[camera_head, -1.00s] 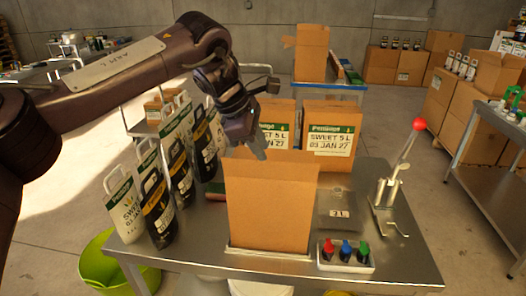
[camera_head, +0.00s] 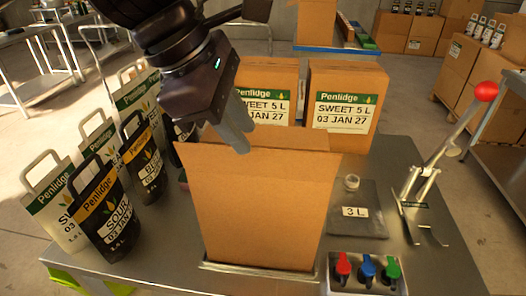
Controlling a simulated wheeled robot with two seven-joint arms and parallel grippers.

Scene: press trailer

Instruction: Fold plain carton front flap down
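The plain carton (camera_head: 258,205) stands upright near the front middle of the steel table, its blank brown face towards me. Its front panel rises to a straight top edge, and a strip of another flap (camera_head: 290,139) shows behind that edge at the right. My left gripper (camera_head: 238,135) comes down from above at the carton's top edge. Its grey fingers lie close together against or just over the top edge; contact and any gap between them are unclear. My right gripper is not in view.
Labelled cartons (camera_head: 343,105) stand close behind. Handled pouches (camera_head: 104,208) crowd the left.

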